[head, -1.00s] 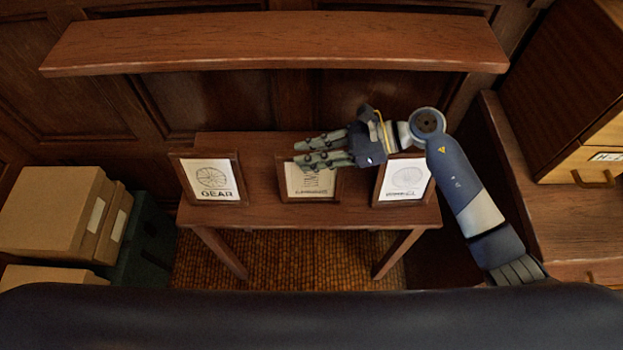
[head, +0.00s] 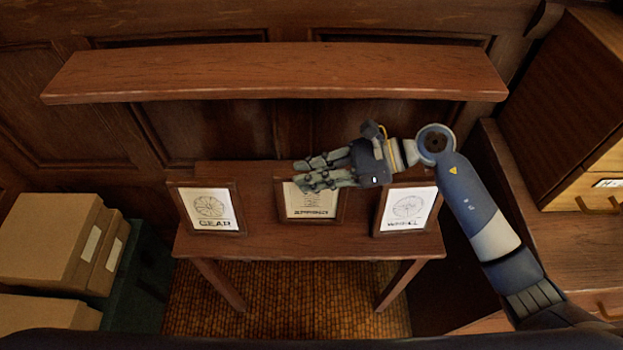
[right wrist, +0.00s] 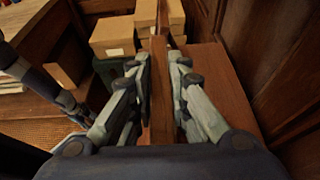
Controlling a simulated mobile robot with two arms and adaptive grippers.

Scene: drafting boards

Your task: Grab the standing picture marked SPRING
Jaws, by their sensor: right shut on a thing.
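Three framed pictures are on a small wooden table (head: 300,245). The left one, GEAR (head: 212,208), and the right one, WHEEL (head: 407,208), show round drawings. The middle picture (head: 310,212) has a blurred label and a drawing partly hidden by my fingers. My right gripper (head: 306,176) reaches in from the right and is shut on the middle picture near its top. In the right wrist view, the brown frame edge (right wrist: 160,95) stands between the two rows of fingers. I cannot tell whether its bottom touches the table.
A wooden shelf (head: 275,72) runs above and behind the table. Cardboard boxes (head: 50,240) and a dark green bin (head: 140,265) stand at the left. A wooden cabinet (head: 560,110) stands on a desk at the right.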

